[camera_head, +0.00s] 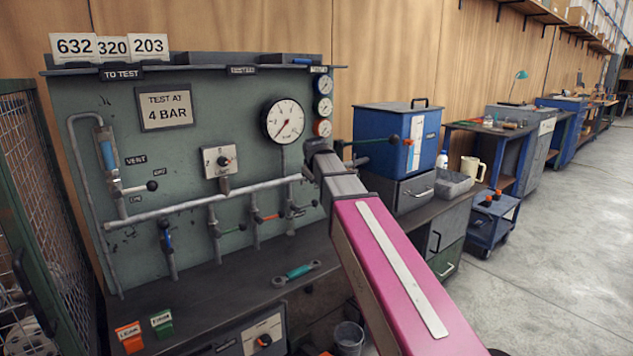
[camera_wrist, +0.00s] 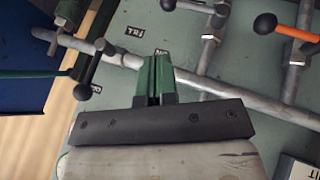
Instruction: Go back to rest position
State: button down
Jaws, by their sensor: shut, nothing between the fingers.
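My gripper (camera_wrist: 154,80) shows in the wrist view as two green fingers closed together, with nothing held between them. It is in front of the green test panel (camera_head: 120,245), near the right end of the grey horizontal pipe (camera_head: 215,200). In the head view my pink and grey arm reaches up from the lower right to the panel, and the fingers are hard to make out there. In the wrist view the pipe (camera_wrist: 110,57) runs past the fingertips, with a black-knobbed lever (camera_wrist: 92,68) to their left. I cannot tell whether the fingers touch anything.
Valves with handles hang below the pipe, near a large gauge (camera_head: 284,120). A blue box (camera_head: 385,138) stands right of my arm. A wire cage (camera_head: 40,200) is left. Floor is clear at right.

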jog(key=s+d+f+m+g, duration=0.1)
jog(key=s+d+f, duration=0.1)
jog(key=s+f, duration=0.2)
jog(key=s+d+f+m+g, duration=0.1)
jog(key=s+d+f, duration=0.2)
jog(key=f, duration=0.6)
jog(key=s+d+f+m+g, duration=0.1)
jog(key=s+d+f, duration=0.1)
jog(key=s+f, duration=0.3)
notch_tip(320, 180, down, 3)
jog(key=shift+d+r+m+g, duration=0.15)
jog(key=shift+m+g, duration=0.15)
jog(key=shift+m, duration=0.1)
jog(key=s+d+f+m+g, duration=0.2)
jog(key=s+f, duration=0.5)
jog(key=s+d+f+m+g, duration=0.1)
jog(key=s+d+f+m, duration=0.1)
jog(key=s+f, duration=0.5)
jog(key=shift+s+d+g+y, duration=0.3)
jog(key=shift+s+d+g, duration=0.1)
jog(key=shift+s, duration=0.4)
jog(key=shift+a, duration=0.15)
